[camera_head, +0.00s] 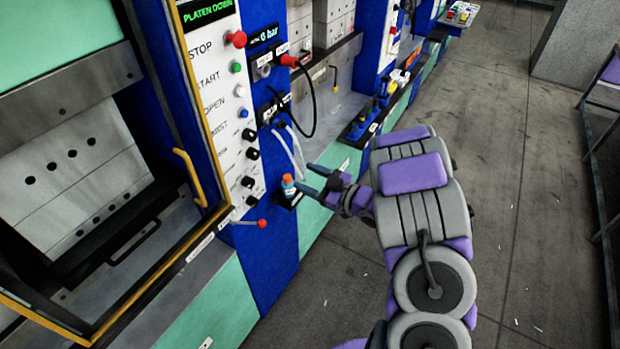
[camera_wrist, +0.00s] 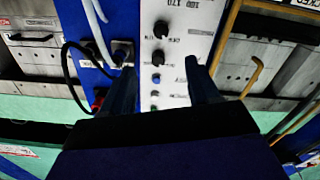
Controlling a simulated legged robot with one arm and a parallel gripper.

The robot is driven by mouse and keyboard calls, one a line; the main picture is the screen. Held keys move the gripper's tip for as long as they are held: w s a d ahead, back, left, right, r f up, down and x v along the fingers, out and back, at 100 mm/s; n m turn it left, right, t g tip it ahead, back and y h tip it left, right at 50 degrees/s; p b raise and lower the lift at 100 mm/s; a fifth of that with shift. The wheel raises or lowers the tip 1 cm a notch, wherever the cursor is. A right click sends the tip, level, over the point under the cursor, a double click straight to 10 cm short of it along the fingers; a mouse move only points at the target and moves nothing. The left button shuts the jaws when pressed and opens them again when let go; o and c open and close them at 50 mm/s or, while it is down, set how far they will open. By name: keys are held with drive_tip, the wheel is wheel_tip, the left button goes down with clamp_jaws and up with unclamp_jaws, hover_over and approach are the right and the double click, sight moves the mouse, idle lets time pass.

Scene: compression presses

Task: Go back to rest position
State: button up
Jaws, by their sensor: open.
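My gripper (camera_head: 316,181) is open, with its two dark blue fingers apart and pointing left toward the blue press column. In the camera_head view, a small bottle (camera_head: 288,186) with an orange cap stands on a small dark ledge (camera_head: 292,203) on that column. The fingertips are close to the bottle; I cannot tell whether they touch it. In the wrist view, the two fingers of my gripper (camera_wrist: 163,85) are spread with the white control panel (camera_wrist: 172,75) behind them. No object shows between them there.
The control panel (camera_head: 222,110) has a red stop button (camera_head: 236,39), knobs and a display reading "PLATEN DOWN". A red-tipped lever (camera_head: 262,223) sticks out below. A yellow handle (camera_head: 190,177) is on the press frame at left.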

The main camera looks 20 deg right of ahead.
idle(0.5)
drive_tip(key=w+d+r+m+g+h+b, duration=0.1)
drive_tip(key=w+d+m+g+h+b, duration=0.15)
drive_tip(key=d+h, duration=0.65)
drive_tip(key=s+r+m+g+h+b, duration=0.1)
drive_tip(key=s+r+m+g+h, duration=0.4)
drive_tip(key=s, duration=0.4)
drive_tip(key=s+a+f+m+g+y+b, duration=0.1)
drive_tip(key=s+a+g, duration=0.2)
drive_tip(key=s+a, duration=0.3)
drive_tip(key=s+a+f+m+g+y+b, duration=0.1)
drive_tip(key=s+a+g, duration=0.2)
drive_tip(key=s+a, duration=0.4)
drive_tip(key=s+a+f+m+g+y, duration=0.1)
drive_tip(key=s+a+g, duration=0.2)
drive_tip(key=s, duration=1.6)
drive_tip(key=a, duration=0.3)
drive_tip(key=shift+s+a+b, duration=0.2)
drive_tip(key=shift+s+b, duration=0.05)
drive_tip(key=shift+b, duration=0.15)
